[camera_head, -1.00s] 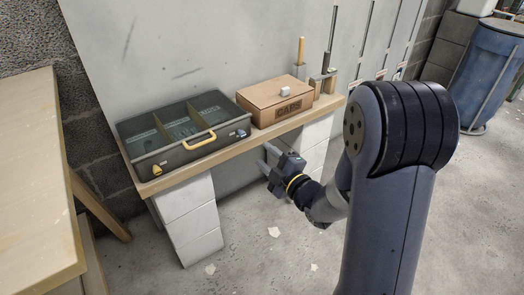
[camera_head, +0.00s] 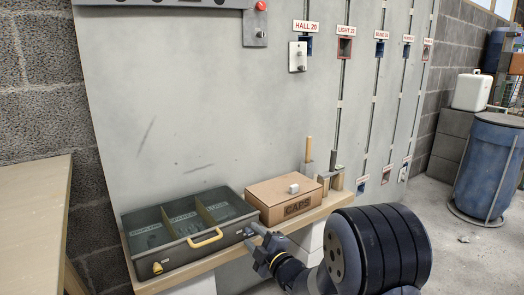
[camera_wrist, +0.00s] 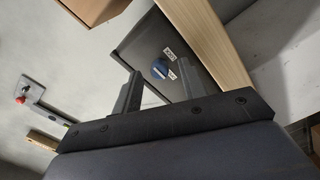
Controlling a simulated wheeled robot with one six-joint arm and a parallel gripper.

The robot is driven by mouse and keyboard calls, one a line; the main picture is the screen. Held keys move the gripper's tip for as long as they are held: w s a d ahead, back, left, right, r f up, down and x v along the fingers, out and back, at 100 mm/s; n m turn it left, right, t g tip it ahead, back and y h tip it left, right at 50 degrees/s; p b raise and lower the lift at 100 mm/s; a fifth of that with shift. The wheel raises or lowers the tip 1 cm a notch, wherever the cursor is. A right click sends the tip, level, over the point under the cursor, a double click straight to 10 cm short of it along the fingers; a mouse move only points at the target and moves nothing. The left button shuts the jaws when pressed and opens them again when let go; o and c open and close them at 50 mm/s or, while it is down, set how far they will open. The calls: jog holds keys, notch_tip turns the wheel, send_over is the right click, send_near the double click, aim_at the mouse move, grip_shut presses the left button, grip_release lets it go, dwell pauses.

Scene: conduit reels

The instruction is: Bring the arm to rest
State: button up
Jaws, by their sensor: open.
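My gripper (camera_head: 252,238) is open and empty, at the front right corner of the grey tool case (camera_head: 165,256). In the wrist view its two fingers stand apart, with the case's side and its blue knob (camera_wrist: 159,69) beyond them. Whether a finger touches the case I cannot tell. My arm is bent at the lower right of the head view, its dark elbow joint in front of the shelf's right end.
The case stands open on a wooden shelf (camera_head: 236,254). Beside it is a cardboard CAPS box (camera_head: 297,207) with a small pale block on top. Behind is a grey panel with labelled sockets (camera_head: 345,45). A blue barrel (camera_head: 486,165) stands far right. A wooden bench (camera_head: 30,225) is at left.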

jog(key=shift+w+a, duration=0.25)
jog(key=shift+w, duration=0.1)
dwell(0.3)
